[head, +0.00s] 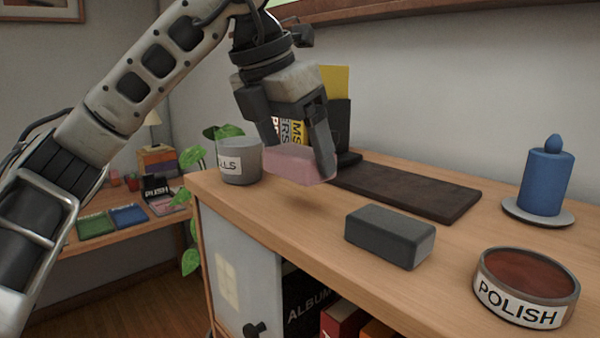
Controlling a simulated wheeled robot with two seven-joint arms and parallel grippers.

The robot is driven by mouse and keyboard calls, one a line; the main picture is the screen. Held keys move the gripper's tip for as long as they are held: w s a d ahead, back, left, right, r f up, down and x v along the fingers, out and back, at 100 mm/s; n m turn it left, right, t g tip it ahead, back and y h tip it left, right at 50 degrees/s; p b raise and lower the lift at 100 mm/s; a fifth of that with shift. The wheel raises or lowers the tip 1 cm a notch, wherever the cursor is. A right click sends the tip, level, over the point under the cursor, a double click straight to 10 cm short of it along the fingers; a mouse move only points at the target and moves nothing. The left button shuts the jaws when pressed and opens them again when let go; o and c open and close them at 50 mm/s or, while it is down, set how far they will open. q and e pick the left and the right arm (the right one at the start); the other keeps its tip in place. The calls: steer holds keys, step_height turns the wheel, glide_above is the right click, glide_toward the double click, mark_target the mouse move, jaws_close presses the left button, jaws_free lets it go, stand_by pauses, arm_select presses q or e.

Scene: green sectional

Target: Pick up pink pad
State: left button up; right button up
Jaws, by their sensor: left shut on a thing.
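The pink pad (292,167) is a small flat block in the head view, left of the middle. My left gripper (297,152) comes down from above and is shut on the pad, with a finger at each side. The pad appears held above the wooden cabinet top (300,208), with a soft shadow below it. My right gripper is not in view.
A grey pot (239,162) stands just left of the pad. A dark mat (410,190), a dark grey block (390,236), a polish tin (525,290) and a blue candle on a dish (543,184) lie to the right. A file holder (341,125) stands behind.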

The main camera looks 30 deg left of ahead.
mark_target(298, 154)
arm_select(q)
steer(key=s+r, duration=0.3)
steer(key=r, duration=0.1)
steer(key=shift+s+d, duration=0.2)
steer(key=shift+d, duration=0.1)
steer(key=s+d+r, duration=0.1)
steer(key=s+r, duration=0.2)
steer(key=s, duration=0.5)
steer(key=shift+d+r+p, duration=0.15)
steer(key=shift+d+p, duration=0.15)
steer(key=shift+d, duration=0.05)
steer(key=shift+s, duration=0.1)
steer(key=o, duration=0.3)
steer(key=shift+c, duration=1.1)
